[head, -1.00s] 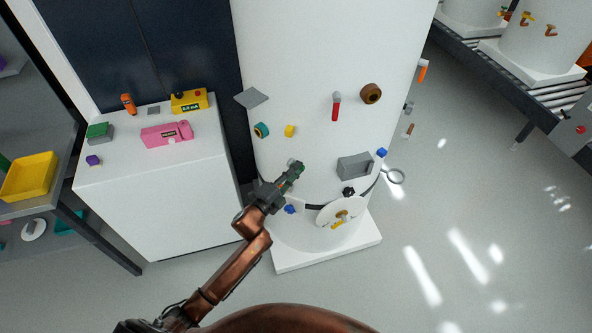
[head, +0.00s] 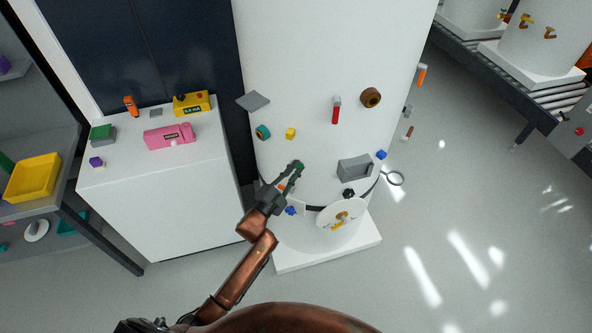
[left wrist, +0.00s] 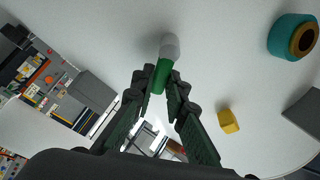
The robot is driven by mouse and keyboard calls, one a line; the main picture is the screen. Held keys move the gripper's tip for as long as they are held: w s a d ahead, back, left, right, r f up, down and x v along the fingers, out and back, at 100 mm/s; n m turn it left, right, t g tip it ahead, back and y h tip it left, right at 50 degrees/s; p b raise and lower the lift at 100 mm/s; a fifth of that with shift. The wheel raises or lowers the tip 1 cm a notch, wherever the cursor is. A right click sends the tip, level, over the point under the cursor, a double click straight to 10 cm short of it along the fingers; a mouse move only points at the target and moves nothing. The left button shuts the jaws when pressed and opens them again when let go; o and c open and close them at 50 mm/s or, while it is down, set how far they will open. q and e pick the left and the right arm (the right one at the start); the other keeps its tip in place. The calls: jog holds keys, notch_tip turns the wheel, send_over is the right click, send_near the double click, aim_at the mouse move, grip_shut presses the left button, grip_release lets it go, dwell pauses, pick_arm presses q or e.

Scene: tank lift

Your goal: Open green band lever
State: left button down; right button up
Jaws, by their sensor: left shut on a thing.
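The green band lever (left wrist: 162,77) has a green grip and a pale grey round end, in front of the white tank wall. In the left wrist view it sits between the tips of my left gripper (left wrist: 167,92), which is shut on it. In the head view my left gripper (head: 291,172) is at the lower left of the white tank (head: 320,60), with a bit of green (head: 299,167) at its tips. The fingers hide part of the lever. My right gripper is not in view.
A grey box (head: 355,168), red-handled lever (head: 336,110), brown ring (head: 371,97), teal ring (head: 262,132) and yellow block (head: 290,133) stick out from the tank. A white cabinet (head: 165,215) stands to the left.

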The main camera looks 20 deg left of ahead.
pick_arm(q)
jog(key=n, duration=0.2)
jog(key=n+t+y+p, duration=0.1)
jog(key=n, duration=0.1)
jog(key=a+r+n+p, duration=0.1)
jog(key=n, duration=0.1)
jog(key=shift+a+r+n+y, duration=0.1)
jog(key=shift+n+y, duration=0.2)
jog(key=shift+w+a+r+n+t+y+p, duration=0.15)
jog(key=shift+a+n+y+p, duration=0.15)
jog(key=shift+n, duration=0.65)
jog(key=shift+s+a+f+n+t+y+p, duration=0.15)
jog(key=shift+n+y+p, duration=0.15)
jog(key=shift+n, duration=0.6)
jog(key=shift+w+a+r+n+t+y+p, duration=0.1)
jog(key=shift+a+n+y+p, duration=0.25)
jog(key=shift+n, duration=0.6)
jog(key=shift+d, duration=0.1)
jog(key=c, duration=1.9)
grip_release()
jog(key=shift+c, duration=0.2)
